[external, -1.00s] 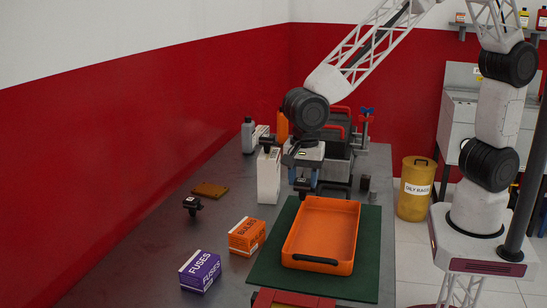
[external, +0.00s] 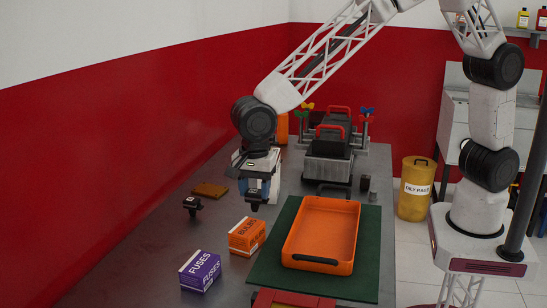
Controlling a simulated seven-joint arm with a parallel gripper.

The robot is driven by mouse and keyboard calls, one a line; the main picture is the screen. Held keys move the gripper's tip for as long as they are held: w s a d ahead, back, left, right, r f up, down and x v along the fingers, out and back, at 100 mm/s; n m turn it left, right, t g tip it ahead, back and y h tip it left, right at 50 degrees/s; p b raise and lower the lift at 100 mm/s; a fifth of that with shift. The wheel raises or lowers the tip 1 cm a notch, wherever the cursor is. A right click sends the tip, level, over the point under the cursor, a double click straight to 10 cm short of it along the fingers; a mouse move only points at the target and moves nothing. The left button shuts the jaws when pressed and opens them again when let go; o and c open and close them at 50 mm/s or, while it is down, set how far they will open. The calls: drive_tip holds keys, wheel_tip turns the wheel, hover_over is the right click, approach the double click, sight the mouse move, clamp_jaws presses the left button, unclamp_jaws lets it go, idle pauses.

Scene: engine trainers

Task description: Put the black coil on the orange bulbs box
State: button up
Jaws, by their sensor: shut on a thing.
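The orange bulbs box (external: 246,236) sits on the grey table, left of the green mat. My gripper (external: 257,190) is above the table, behind and slightly right of the bulbs box in the picture. It is shut on a small dark piece, the black coil (external: 256,199), held in the air apart from the box. The coil is small and partly covered by the fingers. A second small black piece (external: 193,204) of similar look stands on the table left of the bulbs box.
A purple fuses box (external: 200,271) stands front left of the bulbs box. An orange tray (external: 318,230) lies on the green mat (external: 372,265) to the right. A brown flat piece (external: 210,190) lies behind. A grey engine unit (external: 330,160) stands at the back.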

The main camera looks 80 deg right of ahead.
drive_tip(key=shift+w+a+f, duration=0.1)
drive_tip(key=shift+w+a, duration=0.3)
drive_tip(key=shift+w, duration=0.2)
drive_tip(key=shift+w+a, duration=0.35)
drive_tip(key=shift+w, duration=0.25)
drive_tip(key=shift+f, duration=1.75)
drive_tip(key=shift+f, duration=0.15)
drive_tip(key=o, duration=1)
wheel_tip(320, 180, up, 12)
drive_tip(key=shift+r, duration=0.15)
